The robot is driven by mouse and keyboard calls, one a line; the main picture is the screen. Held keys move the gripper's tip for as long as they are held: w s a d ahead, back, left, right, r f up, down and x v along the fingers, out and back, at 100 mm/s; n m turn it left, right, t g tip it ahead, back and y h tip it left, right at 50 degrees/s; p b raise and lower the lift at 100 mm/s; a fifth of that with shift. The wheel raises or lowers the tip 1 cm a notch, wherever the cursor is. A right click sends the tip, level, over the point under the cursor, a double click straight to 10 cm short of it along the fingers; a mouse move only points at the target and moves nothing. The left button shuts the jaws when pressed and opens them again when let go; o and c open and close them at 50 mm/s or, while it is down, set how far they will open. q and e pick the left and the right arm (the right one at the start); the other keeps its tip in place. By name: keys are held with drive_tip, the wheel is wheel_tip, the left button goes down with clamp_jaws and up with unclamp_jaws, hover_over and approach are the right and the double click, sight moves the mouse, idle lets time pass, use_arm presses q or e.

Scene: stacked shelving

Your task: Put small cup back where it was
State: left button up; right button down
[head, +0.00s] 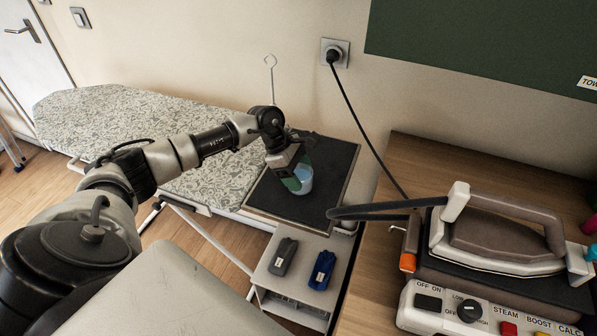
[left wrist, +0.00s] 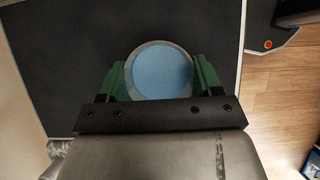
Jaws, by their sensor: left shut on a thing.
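The small cup (head: 304,178) is light blue and is over the dark mat (head: 336,158) at the end of the ironing board. My left gripper (head: 297,180) is shut on it, with green fingers at its sides. In the left wrist view the cup (left wrist: 161,72) shows as a blue disc with a grey rim between the two green fingers (left wrist: 160,78). The dark mat (left wrist: 60,60) lies behind it. I cannot tell whether the cup touches the mat. My right gripper is not in view.
A patterned ironing board (head: 130,125) stretches left. A small white shelf (head: 290,292) below holds a grey pouch (head: 283,257) and a blue pouch (head: 322,270). A hose and cord (head: 365,135) run nearby.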

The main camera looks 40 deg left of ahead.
use_arm(q)
drive_tip(key=shift+f, duration=0.15)
drive_tip(key=o, duration=1)
drive_tip(key=shift+a+r, duration=0.1)
drive_tip(key=shift+r, duration=0.2)
drive_tip(key=b+v, duration=0.3)
drive_tip(key=v, duration=0.8)
drive_tip(key=shift+s+a+r+b, duration=0.1)
drive_tip(key=shift+a+r+b, duration=0.1)
drive_tip(key=shift+r+b, duration=0.15)
